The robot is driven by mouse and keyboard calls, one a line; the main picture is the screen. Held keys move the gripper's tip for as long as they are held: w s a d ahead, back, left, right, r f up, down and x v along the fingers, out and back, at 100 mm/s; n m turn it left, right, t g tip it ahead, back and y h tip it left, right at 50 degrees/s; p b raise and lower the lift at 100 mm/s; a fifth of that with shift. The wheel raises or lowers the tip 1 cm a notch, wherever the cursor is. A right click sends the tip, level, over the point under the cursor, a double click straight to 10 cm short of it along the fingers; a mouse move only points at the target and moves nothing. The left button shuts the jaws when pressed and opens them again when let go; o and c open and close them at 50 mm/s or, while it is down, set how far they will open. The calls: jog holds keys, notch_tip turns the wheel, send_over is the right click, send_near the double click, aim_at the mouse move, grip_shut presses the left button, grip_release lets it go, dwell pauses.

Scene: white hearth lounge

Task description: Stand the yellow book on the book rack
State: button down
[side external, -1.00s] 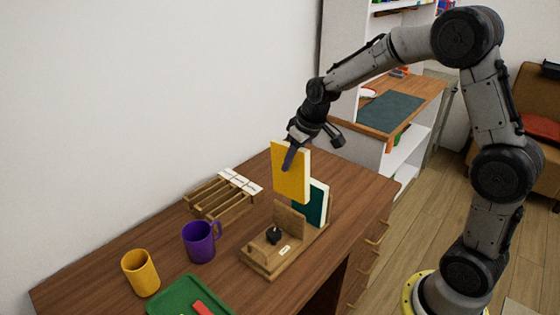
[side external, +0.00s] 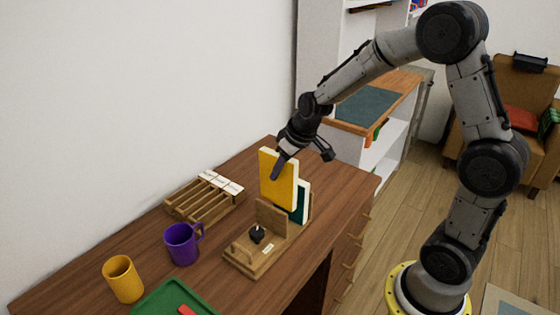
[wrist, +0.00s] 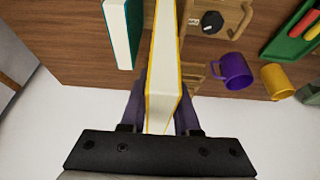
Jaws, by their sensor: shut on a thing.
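The yellow book (side external: 276,183) is upright in my gripper (side external: 279,168), its lower edge low behind the upright wooden panel of the book rack (side external: 246,262). I cannot tell whether it touches the rack's base. The wrist view shows the book (wrist: 163,70) edge-on between the two fingers (wrist: 160,108), which are shut on it. A dark green book (side external: 302,203) stands on the rack behind and right of it, partly hidden. In the wrist view the green book (wrist: 118,30) is left of the yellow one, with a narrow gap between.
A black knob (side external: 257,234) sits on the rack's front part. A purple mug (side external: 181,245), a yellow mug (side external: 123,280) and a green tray (side external: 165,298) stand left of the rack. A slatted wooden holder (side external: 203,200) lies near the wall. The desktop's far end (side external: 335,180) is clear.

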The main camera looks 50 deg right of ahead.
aim_at(280, 199)
jog(key=shift+f, duration=4.6)
jog(key=shift+f, duration=0.35)
jog(key=c, duration=0.6)
grip_release()
jog(key=shift+o, duration=0.2)
jog(key=shift+f, duration=0.1)
jog(key=shift+a, duration=0.1)
